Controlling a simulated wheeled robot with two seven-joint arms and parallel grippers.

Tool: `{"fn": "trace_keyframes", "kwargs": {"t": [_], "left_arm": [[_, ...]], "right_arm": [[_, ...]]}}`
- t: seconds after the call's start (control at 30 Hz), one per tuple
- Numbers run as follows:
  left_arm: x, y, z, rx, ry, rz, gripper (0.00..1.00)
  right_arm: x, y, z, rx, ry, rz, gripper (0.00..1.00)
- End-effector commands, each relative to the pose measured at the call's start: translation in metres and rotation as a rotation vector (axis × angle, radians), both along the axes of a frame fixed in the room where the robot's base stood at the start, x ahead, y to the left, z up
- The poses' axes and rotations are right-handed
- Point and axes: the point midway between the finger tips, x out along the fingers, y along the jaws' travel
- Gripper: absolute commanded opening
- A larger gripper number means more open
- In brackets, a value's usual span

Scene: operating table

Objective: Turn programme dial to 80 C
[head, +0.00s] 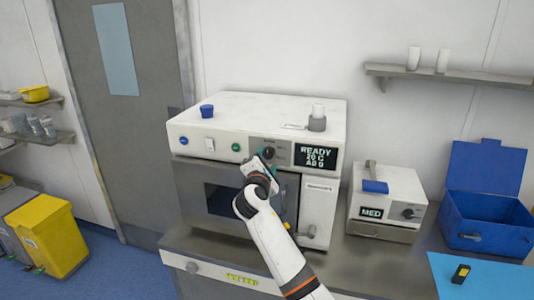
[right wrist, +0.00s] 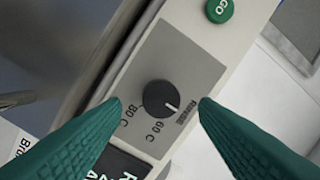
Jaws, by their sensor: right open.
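The programme dial (right wrist: 160,98) is a round black knob on a grey plate of the white machine (head: 225,115). In the right wrist view its white mark points right and slightly down, toward a small blurred label (right wrist: 188,109). The 60 C label is below the knob and the 80 C label (right wrist: 127,116) at its lower left. My right gripper (right wrist: 162,101) is open, its green fingertips on either side of the dial with gaps showing. In the head view the right gripper (head: 263,160) is at the dial panel. My left gripper is not in view.
A green GO button (right wrist: 219,9) sits near the dial. A blue cup (head: 207,111) and a grey holder (head: 317,124) stand on the machine. A smaller MED unit (head: 390,190) and an open blue box (head: 490,212) stand at the right.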

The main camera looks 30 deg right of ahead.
Motion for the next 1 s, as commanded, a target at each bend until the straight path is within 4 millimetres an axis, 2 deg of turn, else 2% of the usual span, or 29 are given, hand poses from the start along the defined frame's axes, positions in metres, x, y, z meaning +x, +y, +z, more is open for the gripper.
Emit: {"fn": "trace_keyframes", "kwargs": {"t": [0.2, 0.57, 0.87, 1.0], "left_arm": [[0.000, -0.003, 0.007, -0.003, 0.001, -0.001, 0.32], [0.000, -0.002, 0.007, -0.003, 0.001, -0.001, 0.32], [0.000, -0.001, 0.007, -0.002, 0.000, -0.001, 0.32], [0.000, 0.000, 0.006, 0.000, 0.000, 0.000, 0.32]], "right_arm": [[0.016, -0.014, 0.001, -0.001, 0.000, 0.001, 0.55], [0.020, -0.017, 0.000, 0.001, -0.001, 0.001, 0.55], [0.019, -0.017, -0.001, 0.001, -0.001, 0.001, 0.10], [0.019, -0.017, -0.001, 0.004, -0.004, 0.001, 0.10]]}}
